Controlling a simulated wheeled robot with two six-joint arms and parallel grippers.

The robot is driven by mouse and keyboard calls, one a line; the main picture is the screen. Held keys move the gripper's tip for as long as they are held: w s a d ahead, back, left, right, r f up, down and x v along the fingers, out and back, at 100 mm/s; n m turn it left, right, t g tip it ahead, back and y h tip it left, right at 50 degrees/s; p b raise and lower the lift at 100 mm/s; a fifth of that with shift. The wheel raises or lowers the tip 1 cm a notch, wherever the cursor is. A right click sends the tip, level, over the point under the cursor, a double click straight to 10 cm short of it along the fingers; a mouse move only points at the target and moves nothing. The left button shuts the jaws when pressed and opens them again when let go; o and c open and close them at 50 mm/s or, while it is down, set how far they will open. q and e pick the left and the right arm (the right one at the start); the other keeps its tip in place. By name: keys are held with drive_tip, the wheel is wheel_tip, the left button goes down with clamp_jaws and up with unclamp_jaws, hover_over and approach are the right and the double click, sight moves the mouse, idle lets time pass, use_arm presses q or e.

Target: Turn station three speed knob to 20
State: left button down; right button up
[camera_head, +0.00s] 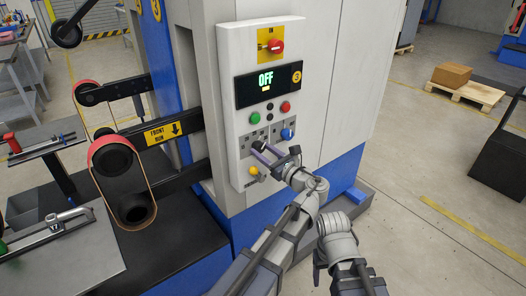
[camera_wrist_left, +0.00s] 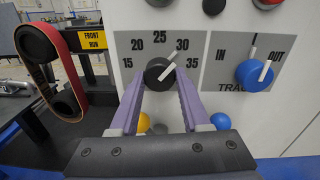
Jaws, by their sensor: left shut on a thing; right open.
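The station three speed knob (camera_wrist_left: 158,72) is black with a white pointer, on a grey plate marked 15 to 35. Its pointer leans up and right, close to the 30 mark. My left gripper (camera_wrist_left: 159,88) has its two purple fingers shut on the knob, one on each side. In the head view the left gripper (camera_head: 272,153) reaches the lower part of the control panel (camera_head: 235,100) from the right.
A blue knob (camera_wrist_left: 255,74) marked IN and OUT sits right of the speed knob. A yellow ball-shaped control (camera_head: 254,170) is below it. Green (camera_head: 255,117) and red (camera_head: 285,107) buttons sit above. A belt grinder (camera_head: 125,175) stands left of the panel.

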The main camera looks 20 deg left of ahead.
use_arm(q)
drive_tip(key=shift+n, duration=0.4)
drive_tip(key=n, duration=0.3)
drive_tip(key=shift+n, duration=0.4)
drive_tip(key=n, duration=0.3)
drive_tip(key=shift+n, duration=0.3)
drive_tip(key=n, duration=0.4)
drive_tip(key=shift+r+p, duration=0.1)
drive_tip(key=shift+p, duration=0.25)
drive_tip(key=shift+n, duration=1.9)
drive_tip(key=shift+c, duration=1.8)
unclamp_jaws()
